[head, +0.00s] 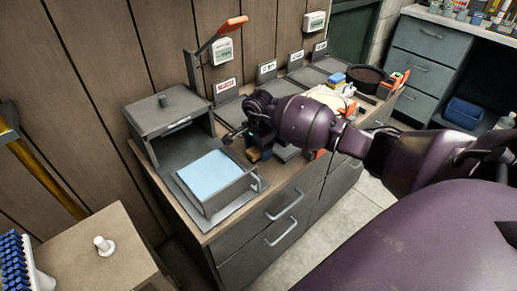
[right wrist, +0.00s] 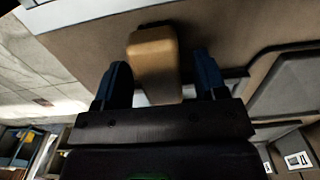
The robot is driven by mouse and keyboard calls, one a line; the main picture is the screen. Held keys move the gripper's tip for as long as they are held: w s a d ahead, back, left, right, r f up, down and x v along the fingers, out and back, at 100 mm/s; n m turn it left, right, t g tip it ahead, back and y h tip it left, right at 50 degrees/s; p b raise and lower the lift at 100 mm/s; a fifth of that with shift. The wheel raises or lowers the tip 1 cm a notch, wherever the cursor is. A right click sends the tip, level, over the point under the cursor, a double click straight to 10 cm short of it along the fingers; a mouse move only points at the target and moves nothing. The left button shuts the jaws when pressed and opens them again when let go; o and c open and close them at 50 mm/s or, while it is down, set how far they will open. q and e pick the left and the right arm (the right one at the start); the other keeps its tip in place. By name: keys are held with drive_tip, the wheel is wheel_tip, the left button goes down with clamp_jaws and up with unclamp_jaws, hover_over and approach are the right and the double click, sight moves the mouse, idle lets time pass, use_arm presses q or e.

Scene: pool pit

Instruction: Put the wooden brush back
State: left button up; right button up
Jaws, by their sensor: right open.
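The wooden brush, a tan rounded block (right wrist: 154,52), lies on the brown counter top between and just beyond the fingertips of my right gripper (right wrist: 160,80) in the right wrist view. The gripper is open, with a finger on each side of the block and a gap visible on both sides. A pale part shows beneath the block, partly hidden. In the head view my right gripper (head: 259,141) reaches down over the counter, and the brush (head: 253,155) shows as a small brown piece beneath it, mostly hidden. My left gripper is not in view.
A grey box with an open drawer (head: 211,176) holding a light blue sheet stands left of the gripper. An orange-topped post (head: 193,75) rises behind. Labelled grey trays, a black round pan (head: 369,78) and a blue block (head: 336,79) lie to the right.

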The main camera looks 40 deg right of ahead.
wheel_tip(320, 180, up, 10)
drive_tip(key=shift+r+p, duration=0.2)
drive_tip(key=shift+p, duration=0.4)
drive_tip(key=shift+r, duration=0.8)
